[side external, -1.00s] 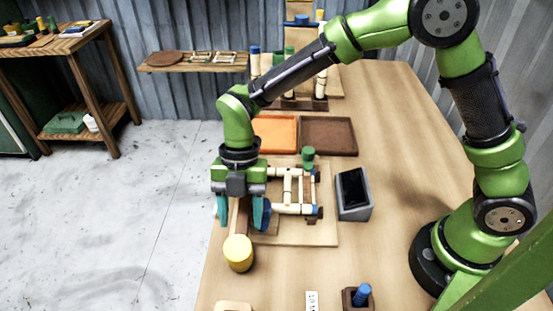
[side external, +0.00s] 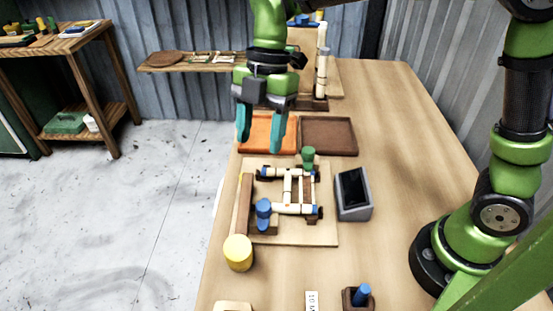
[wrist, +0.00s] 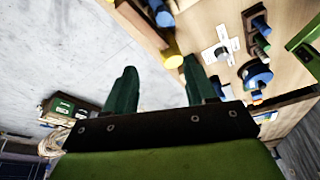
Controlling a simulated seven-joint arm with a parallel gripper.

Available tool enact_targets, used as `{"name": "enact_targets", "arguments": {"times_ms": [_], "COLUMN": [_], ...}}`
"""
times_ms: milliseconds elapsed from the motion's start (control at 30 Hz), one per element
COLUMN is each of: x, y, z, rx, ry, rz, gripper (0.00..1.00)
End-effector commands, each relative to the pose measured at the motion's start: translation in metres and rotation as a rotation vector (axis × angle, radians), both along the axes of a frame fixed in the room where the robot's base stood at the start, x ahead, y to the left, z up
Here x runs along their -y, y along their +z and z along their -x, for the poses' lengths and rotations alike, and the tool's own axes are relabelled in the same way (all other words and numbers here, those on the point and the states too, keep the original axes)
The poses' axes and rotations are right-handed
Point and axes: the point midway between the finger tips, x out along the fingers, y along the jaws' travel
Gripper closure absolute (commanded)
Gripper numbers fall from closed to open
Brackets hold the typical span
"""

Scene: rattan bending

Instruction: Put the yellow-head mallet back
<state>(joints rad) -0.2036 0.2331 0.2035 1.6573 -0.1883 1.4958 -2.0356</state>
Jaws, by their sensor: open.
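The yellow-head mallet lies at the left edge of the wooden board (side external: 320,235). Its yellow head (side external: 238,252) is at the near end, and its brown handle (side external: 244,205) runs away toward the back. A yellow thing, probably the same head, also shows in the wrist view (wrist: 172,57). My gripper (side external: 260,147) is open and empty, with teal fingers pointing down. It appears raised beyond the mallet's far end, in front of the orange tray in the side view. Its spread fingers (wrist: 160,88) show nothing between them in the wrist view.
A frame of pale rods (side external: 288,188) with blue and green clamps sits on the board. A grey device (side external: 353,193) stands right of it. Orange (side external: 285,140) and brown (side external: 328,135) trays lie behind. A small holder with a blue peg (side external: 361,296) is in front.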

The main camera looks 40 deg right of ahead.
Motion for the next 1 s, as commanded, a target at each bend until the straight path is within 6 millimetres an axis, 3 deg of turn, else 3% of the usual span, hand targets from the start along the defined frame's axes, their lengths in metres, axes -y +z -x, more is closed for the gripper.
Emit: {"name": "enact_targets", "arguments": {"times_ms": [33,200,400,533,733,1000], "x": [0.017,0.069,0.122,0.146,0.163,0.166], "y": [0.011,0.031,0.038,0.035,0.027,0.025], "z": [0.008,0.035,0.073,0.096,0.114,0.117], "rx": [0.023,0.058,0.048,0.000,-0.082,-0.105], "ry": [-0.163,-0.763,-1.457,-1.823,-2.131,-2.189], "rz": [0.013,-0.006,-0.172,-0.330,-0.507,-0.543], "gripper": [0.44,0.44,0.44,0.44,0.44,0.44]}}
